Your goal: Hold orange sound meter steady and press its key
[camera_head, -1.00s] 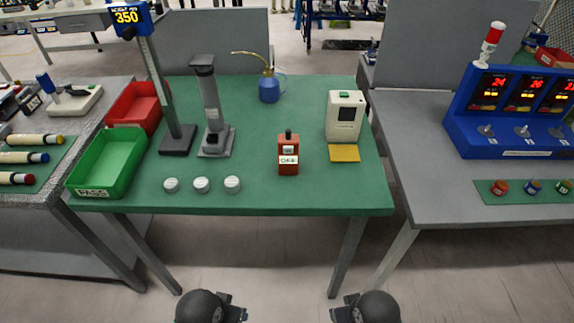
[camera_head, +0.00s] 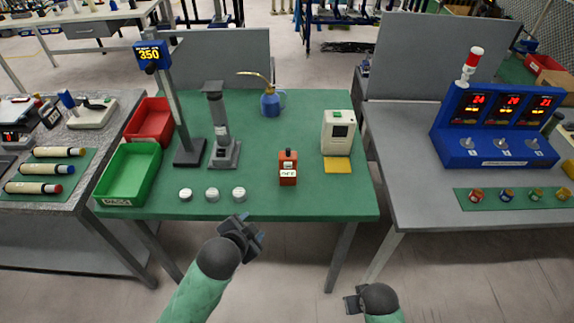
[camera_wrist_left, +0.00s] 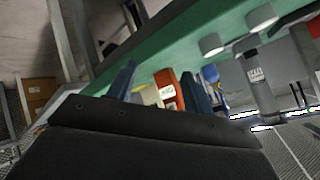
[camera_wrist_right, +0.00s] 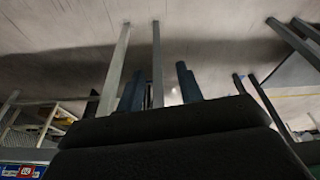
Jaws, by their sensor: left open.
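The orange sound meter (camera_head: 288,168) stands upright on the green table, right of the white round pieces, with a dark tip on top and a small white label on its front. It also shows in the left wrist view (camera_wrist_left: 168,90), between and beyond the fingers. My left gripper (camera_head: 250,236) is open and empty at the table's front edge, to the left of and nearer than the meter. Its fingers also show in the left wrist view (camera_wrist_left: 158,85). My right gripper (camera_head: 352,302) is low in front of the table. Its two fingers stand apart in the right wrist view (camera_wrist_right: 160,88), with nothing between them.
Several white round pieces (camera_head: 212,193) lie near the front edge. A white device (camera_head: 338,132) with a yellow pad (camera_head: 338,166) stands right of the meter. A grey stand (camera_head: 222,130), a blue oil can (camera_head: 271,103) and a green bin (camera_head: 128,172) are further left.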

